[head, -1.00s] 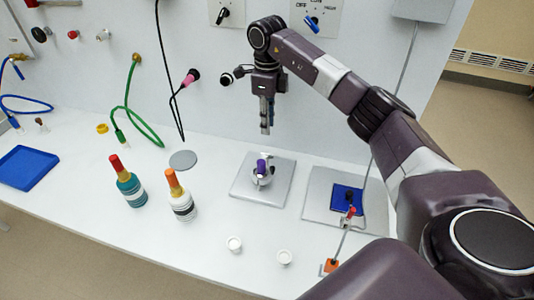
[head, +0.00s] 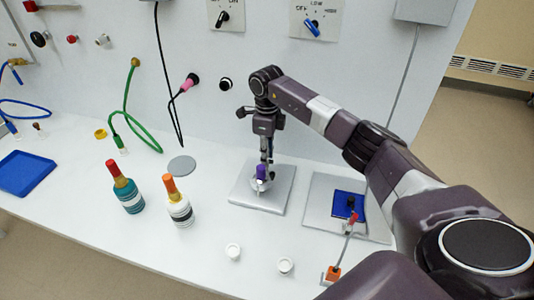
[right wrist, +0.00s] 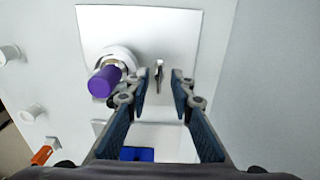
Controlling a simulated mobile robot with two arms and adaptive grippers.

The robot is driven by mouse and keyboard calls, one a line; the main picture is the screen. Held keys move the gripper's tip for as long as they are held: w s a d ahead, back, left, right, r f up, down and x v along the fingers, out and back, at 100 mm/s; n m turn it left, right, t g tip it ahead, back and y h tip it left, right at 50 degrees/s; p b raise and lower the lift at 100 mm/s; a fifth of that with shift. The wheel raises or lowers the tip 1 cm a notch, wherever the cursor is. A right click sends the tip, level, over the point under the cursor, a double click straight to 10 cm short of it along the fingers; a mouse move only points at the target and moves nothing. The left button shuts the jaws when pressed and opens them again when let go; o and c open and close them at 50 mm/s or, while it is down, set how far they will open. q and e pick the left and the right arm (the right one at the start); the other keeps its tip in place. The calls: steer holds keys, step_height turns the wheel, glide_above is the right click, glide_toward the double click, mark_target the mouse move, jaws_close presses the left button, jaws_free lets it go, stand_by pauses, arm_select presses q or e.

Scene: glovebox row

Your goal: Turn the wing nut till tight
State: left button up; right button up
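A grey plate (head: 279,203) on the bench carries a white-and-metal fitting with a purple knob (head: 262,172). The purple knob (right wrist: 103,82) also shows at the left in the right wrist view. A small grey metal piece, which looks like the wing nut (right wrist: 159,76), shows between the fingertips there. My right gripper (head: 267,158) points down just above and behind the purple knob. In the right wrist view its two fingers (right wrist: 160,84) stand apart with a gap between them. I cannot tell whether either finger touches the metal piece. My left gripper is not in view.
Two bottles (head: 126,190) (head: 178,205) stand to the left. Two white caps (head: 233,251) (head: 286,266) lie in front. The panel wall rises behind.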

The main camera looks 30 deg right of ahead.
steer(key=shift+f, duration=0.1)
jaws_close()
